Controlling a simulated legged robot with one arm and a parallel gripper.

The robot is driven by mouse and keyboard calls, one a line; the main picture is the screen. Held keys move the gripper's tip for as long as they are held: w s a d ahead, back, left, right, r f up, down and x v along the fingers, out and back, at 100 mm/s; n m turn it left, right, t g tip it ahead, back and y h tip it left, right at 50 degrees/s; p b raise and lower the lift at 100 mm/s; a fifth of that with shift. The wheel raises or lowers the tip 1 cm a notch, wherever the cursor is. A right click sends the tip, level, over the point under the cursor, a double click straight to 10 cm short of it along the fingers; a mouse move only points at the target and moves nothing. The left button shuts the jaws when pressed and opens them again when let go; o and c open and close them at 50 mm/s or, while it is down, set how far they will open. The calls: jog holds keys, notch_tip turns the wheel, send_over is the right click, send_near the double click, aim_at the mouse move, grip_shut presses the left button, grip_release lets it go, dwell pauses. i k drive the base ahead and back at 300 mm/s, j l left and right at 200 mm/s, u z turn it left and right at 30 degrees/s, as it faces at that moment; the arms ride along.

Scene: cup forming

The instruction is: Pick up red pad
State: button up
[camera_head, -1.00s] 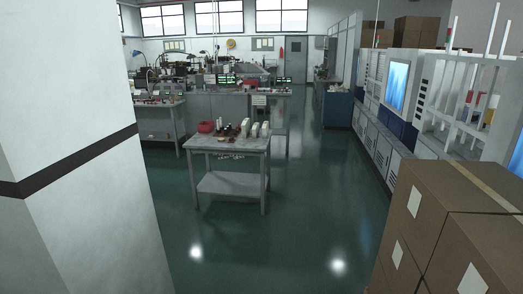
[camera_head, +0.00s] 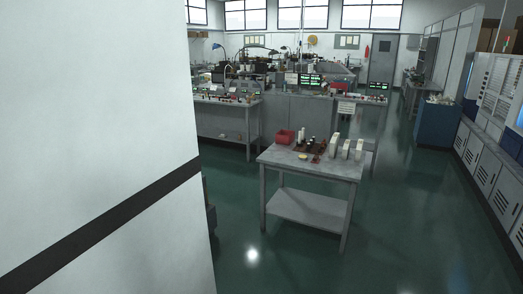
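A grey table (camera_head: 278,157) with a lower shelf stands ahead, right of the picture's middle. A red bin-like object (camera_head: 285,137) sits at its back left corner. Several small brown and dark items (camera_head: 309,148) lie in the middle of the tabletop, and several white upright blocks (camera_head: 346,148) stand to their right. The items are too small for me to tell which one is the red pad. My gripper is not in view.
A white wall (camera_head: 95,120) with a dark stripe fills the left side, close by. Grey workbenches (camera_head: 228,118) with equipment stand behind the table. White cabinets (camera_head: 480,160) line the right. Green floor (camera_head: 400,240) is clear in front and to the right.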

aim_at(315, 159)
jog(key=i, duration=2)
jog(key=i+z, duration=0.25)
jog(key=i, duration=0.25)
jog(key=i+j+z, duration=0.25)
jog(key=i, duration=0.25)
jog(key=i+j+z, duration=0.25)
jog(key=i, duration=0.2)
jog(key=i+j+z, duration=0.8)
jog(key=i+j, duration=0.2)
jog(key=j, duration=0.1)
